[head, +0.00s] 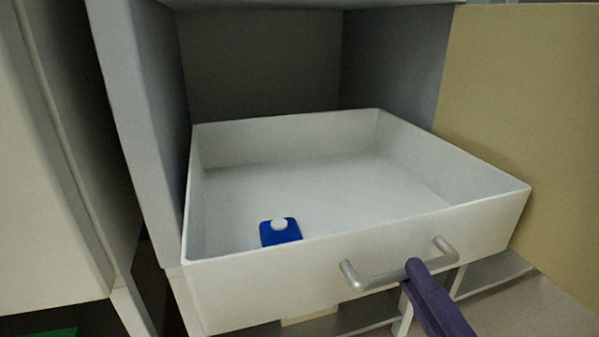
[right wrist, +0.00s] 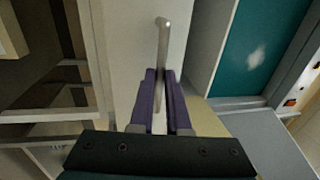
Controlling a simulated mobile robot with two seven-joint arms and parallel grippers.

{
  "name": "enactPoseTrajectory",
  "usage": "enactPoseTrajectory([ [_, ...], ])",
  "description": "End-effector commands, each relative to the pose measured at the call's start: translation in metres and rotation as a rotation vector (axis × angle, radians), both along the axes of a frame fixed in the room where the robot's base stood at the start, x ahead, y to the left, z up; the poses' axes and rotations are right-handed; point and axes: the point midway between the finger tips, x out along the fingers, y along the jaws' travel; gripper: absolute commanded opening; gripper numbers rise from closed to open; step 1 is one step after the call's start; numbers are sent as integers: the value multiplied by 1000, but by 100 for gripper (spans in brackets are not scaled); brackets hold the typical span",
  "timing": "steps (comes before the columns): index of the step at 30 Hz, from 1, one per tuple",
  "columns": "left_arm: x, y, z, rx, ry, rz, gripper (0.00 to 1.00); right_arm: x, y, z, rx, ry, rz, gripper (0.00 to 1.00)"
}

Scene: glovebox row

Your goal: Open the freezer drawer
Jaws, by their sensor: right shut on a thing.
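The white freezer drawer (head: 350,247) is pulled well out of its cabinet in the head view, and its inside shows from above. Its silver bar handle (head: 380,280) is on the front face. My right gripper (head: 413,270) is shut on the handle, right of the handle's middle. In the right wrist view, the purple fingers of the gripper (right wrist: 160,78) are on either side of the handle bar (right wrist: 163,45). A blue bottle with a white cap (head: 281,233) is in the drawer near its front wall. My left gripper is not in view.
The grey cabinet (head: 140,110) frames the drawer opening. A tan panel (head: 525,90) stands close along the drawer's right side. A white unit (head: 50,200) is at the left. Pale floor shows at the lower right.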

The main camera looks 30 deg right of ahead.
Motion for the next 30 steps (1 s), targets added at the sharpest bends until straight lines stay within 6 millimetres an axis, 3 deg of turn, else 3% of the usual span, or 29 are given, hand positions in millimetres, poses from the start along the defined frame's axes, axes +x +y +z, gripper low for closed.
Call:
enactPoseTrajectory([
  [5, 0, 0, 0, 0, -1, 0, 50, 0, 0, 0, -1, -2, 1, 0],
  [6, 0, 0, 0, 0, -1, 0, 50, 0, 0, 0, -1, -2, 1, 17],
  [14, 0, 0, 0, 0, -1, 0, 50, 0, 0, 0, 0, -1, 1, 45],
  [23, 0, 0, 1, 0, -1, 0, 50, -4, 1, -1, 0, 2, 1, 45],
  [30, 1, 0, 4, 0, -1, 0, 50, -44, 11, -10, 1, 7, 2, 45],
])
